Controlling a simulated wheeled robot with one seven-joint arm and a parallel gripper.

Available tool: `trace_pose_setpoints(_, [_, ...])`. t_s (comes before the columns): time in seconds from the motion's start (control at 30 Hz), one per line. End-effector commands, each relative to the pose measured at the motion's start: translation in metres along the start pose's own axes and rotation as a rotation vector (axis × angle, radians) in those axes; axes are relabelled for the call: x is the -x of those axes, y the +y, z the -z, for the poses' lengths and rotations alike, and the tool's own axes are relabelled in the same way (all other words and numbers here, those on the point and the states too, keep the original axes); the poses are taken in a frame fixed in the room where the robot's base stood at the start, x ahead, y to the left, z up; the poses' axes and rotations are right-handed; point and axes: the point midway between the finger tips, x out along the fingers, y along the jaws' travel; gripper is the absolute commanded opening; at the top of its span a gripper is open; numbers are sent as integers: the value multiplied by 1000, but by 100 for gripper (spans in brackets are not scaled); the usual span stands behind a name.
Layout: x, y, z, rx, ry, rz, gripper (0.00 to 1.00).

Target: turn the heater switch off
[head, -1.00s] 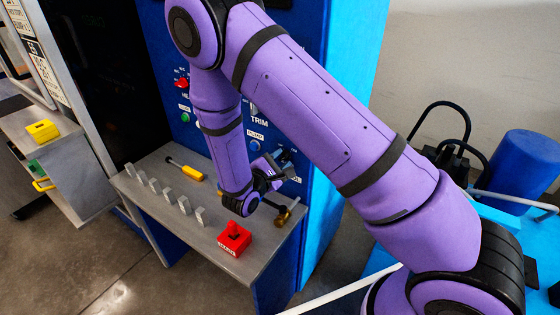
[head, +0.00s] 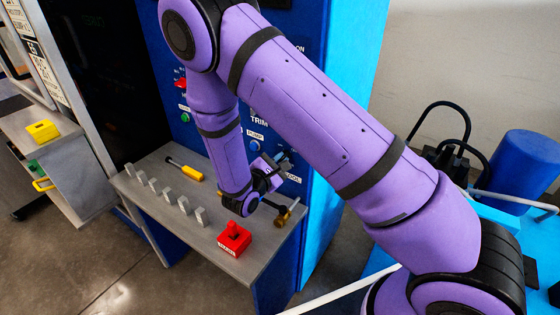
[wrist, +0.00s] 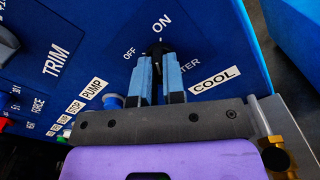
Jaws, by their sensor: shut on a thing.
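The heater switch (wrist: 156,45) is a small dark part on the blue panel (wrist: 110,35). ON and OFF are printed around it, and the label below is partly covered by my fingers, leaving "TER" readable. My gripper (wrist: 159,60) has its two blue-grey fingers closed around the switch in the wrist view. The fingers hide much of the switch, so I cannot tell which position it is in. In the head view, my gripper (head: 281,160) is at the right side of the panel face, and the switch is hidden there.
A COOL label (wrist: 216,79) and a PUMP label (wrist: 92,88) flank my fingers. Below the panel, a grey shelf (head: 150,185) carries a red box (head: 234,240), a yellow-handled tool (head: 192,174), several grey blocks and a brass fitting (head: 284,217).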

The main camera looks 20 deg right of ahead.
Motion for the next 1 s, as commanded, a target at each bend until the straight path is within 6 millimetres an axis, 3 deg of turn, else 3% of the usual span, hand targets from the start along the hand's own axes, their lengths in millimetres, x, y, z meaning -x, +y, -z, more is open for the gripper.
trace_pose_setpoints(1.0, [1, 1, 1, 957, 1, 0, 0])
